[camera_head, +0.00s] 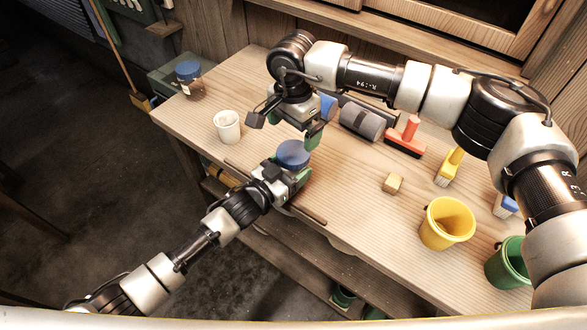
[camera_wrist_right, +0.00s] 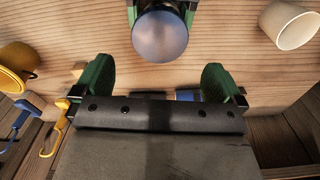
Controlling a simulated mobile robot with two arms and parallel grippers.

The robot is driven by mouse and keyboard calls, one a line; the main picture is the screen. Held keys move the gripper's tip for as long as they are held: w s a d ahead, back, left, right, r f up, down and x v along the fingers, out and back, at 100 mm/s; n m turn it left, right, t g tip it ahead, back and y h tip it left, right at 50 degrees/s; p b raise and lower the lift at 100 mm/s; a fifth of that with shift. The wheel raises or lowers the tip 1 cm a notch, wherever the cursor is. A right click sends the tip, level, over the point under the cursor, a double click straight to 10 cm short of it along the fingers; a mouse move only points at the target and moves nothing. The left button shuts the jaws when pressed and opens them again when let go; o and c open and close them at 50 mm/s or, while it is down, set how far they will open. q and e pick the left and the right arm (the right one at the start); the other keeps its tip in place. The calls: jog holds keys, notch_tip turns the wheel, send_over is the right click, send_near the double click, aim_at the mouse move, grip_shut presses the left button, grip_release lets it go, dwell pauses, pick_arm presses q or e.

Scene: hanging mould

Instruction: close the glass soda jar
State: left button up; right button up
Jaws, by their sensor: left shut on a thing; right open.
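A round blue lid (camera_head: 292,153) shows at the table's near edge, seen from above; it also shows in the right wrist view (camera_wrist_right: 160,37). My left gripper (camera_head: 285,168) is shut around it from the near side, with green fingers on both sides. The jar body under the lid is hidden, so I cannot tell how the lid sits. My right gripper (camera_head: 285,127) is open and empty, just beyond the lid; its green fingers are apart in the right wrist view (camera_wrist_right: 156,82). Another glass jar (camera_head: 189,83) with a blue lid and brown contents stands at the table's far left.
A white cup (camera_head: 228,127) stands left of the grippers. A yellow bucket (camera_head: 447,224) and green bucket (camera_head: 508,263) stand near the right front.

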aim_at(293, 151)
jog(key=shift+r+n, duration=0.35)
jog(key=shift+n, duration=0.55)
jog(key=shift+f, duration=4)
jog(key=c, duration=0.9)
jog(key=m, duration=0.5)
jog(key=shift+m, duration=0.4)
jog(key=m, duration=0.4)
